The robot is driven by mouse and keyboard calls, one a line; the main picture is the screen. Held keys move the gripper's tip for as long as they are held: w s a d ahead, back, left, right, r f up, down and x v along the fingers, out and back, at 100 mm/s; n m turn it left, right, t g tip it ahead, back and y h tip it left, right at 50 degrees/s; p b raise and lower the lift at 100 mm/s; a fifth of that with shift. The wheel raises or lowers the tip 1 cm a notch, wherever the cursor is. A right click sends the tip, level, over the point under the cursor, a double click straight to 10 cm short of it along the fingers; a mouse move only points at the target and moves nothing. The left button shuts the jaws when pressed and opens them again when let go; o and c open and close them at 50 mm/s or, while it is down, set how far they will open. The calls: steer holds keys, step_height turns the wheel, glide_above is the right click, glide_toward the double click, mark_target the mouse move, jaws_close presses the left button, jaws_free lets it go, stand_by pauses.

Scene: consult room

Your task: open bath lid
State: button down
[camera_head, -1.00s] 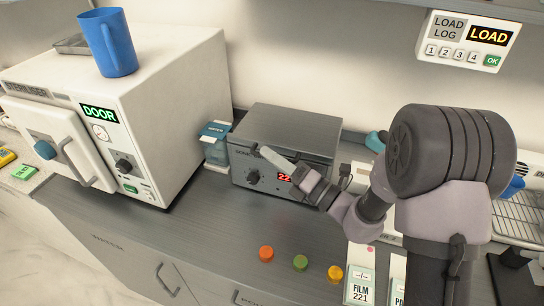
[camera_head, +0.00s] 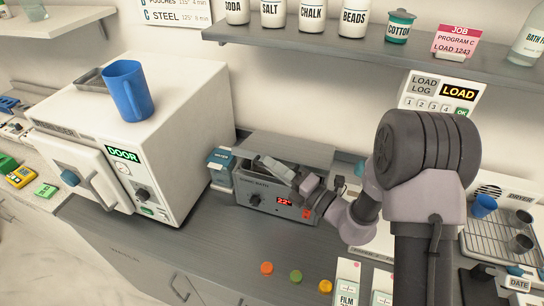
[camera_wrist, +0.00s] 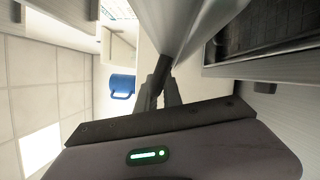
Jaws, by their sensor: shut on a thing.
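The bath (camera_head: 262,199) is a grey metal box with a black knob and a red display, on the counter between the white steriliser and my arm. Its grey lid (camera_head: 290,147) looks raised and tilted, with a dark opening beneath its front. In the wrist view the lid (camera_wrist: 205,35) is a smooth grey panel slanting away beside the dark bath interior (camera_wrist: 262,25). My gripper (camera_head: 272,170) is at the lid's front edge. In the wrist view its fingers (camera_wrist: 165,85) are closed at the lid's edge; the exact contact is partly hidden.
The white steriliser (camera_head: 190,100) stands left, with a blue jug (camera_head: 128,92) on top. A blue-capped water container (camera_head: 220,168) stands close to the bath's left side. Orange (camera_head: 267,268), green (camera_head: 296,276) and yellow (camera_head: 325,286) caps lie in front. A shelf of jars (camera_head: 355,48) hangs above.

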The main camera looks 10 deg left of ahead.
steer(key=w+d+r+m+g+h+p, duration=0.2)
steer(key=w+r+m+p, duration=0.6)
steer(key=w+r+p, duration=0.6)
steer(key=shift+w+r+h+p, duration=0.4)
steer(key=shift+w+p, duration=0.55)
steer(key=shift+p, duration=2.85)
steer(key=shift+d, duration=0.1)
steer(key=c, duration=1.8)
jaws_free()
steer(key=shift+o, duration=0.2)
steer(key=b+v, duration=0.1)
steer(key=v, duration=0.6)
steer(key=shift+d, duration=0.2)
